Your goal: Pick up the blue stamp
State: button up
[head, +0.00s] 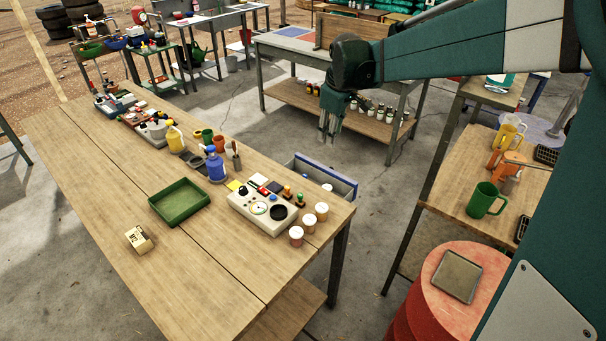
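In the head view, small stamp-like pieces with knobbed handles stand near the right end of the long wooden table (110,215). One has an orange-brown knob (286,191), and another stands just right of it (300,200). They are too small for me to tell which, if either, is the blue stamp. My gripper (329,138) points downward in the air, up and to the right of these pieces in the picture. It is apart from them. Its fingers look close together, and I see nothing held, but their opening is unclear.
A white device with dials (262,210) and white-lidded jars (296,236) stand near these pieces. A blue bottle (215,166) and a green tray (180,201) are farther left. A grey bin (326,180) is behind the table's right end. The table's front is mostly clear.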

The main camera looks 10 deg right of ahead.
jog(key=w+a+f+n+g, duration=0.2)
jog(key=w+a+f+n, duration=0.15)
jog(key=w+f, duration=1.05)
jog(key=n+g, duration=0.1)
jog(key=n, duration=0.4)
send_over(305, 175)
jog(key=shift+m, duration=0.25)
notch_tip(305, 175, down, 18)
jog(key=shift+d+r, duration=0.1)
jog(key=shift+d, duration=0.05)
jog(key=shift+w+f, duration=0.1)
jog(key=shift+f, duration=0.4)
jog(key=shift+f, duration=0.1)
jog(key=shift+f, duration=1.15)
jog(key=shift+a+f, duration=0.2)
jog(key=shift+f, duration=2.4)
